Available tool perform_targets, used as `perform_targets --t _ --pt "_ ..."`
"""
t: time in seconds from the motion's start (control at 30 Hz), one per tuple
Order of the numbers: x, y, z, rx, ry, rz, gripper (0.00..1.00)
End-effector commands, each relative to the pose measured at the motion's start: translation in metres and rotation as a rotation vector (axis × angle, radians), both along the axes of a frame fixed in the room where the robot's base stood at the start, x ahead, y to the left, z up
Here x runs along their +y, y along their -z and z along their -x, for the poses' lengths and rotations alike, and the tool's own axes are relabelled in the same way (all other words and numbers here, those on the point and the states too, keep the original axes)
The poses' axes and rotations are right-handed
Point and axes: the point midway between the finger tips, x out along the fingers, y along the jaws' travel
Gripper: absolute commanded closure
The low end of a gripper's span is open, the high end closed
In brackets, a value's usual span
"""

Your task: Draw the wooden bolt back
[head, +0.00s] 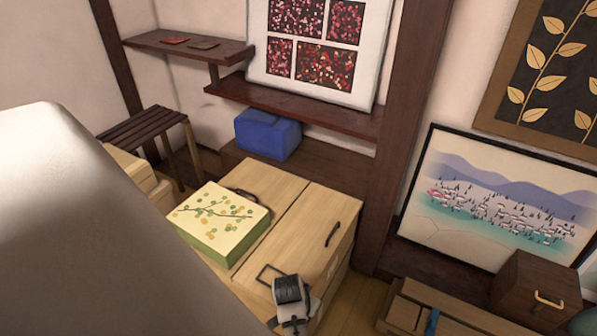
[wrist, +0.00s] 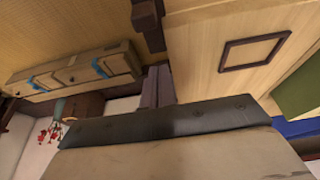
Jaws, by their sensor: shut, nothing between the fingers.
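A dark brown wooden piece (wrist: 148,22), which looks like the bolt, sits along the edge of a pale wooden cabinet at the top of the wrist view. I cannot tell how far it is drawn. In the head view I cannot make it out. The pale cabinet (head: 300,225) stands at the centre of the head view. My gripper (head: 292,312) is at its near front corner, apart from the bolt as far as I can see. It is shut and empty. Its dark edge (wrist: 165,128) spans the lower wrist view; the fingertips are not clear.
A green box with a floral top (head: 220,215) rests on the cabinet, near a dark square frame (head: 268,274). A blue box (head: 267,134) stands behind. A low wooden chest (wrist: 75,72) and a dark wooden box (head: 535,290) are to one side. Some floor between is clear.

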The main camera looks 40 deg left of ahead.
Motion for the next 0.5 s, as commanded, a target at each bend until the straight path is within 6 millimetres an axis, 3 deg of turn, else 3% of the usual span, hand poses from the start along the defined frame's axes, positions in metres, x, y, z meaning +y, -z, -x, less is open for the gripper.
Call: perform_targets --t 0.2,0.5 --pt "-0.004 -0.044 0.014 -0.004 0.003 -0.002 1.00" --pt "-0.006 -0.071 0.023 -0.002 0.003 0.001 1.00"
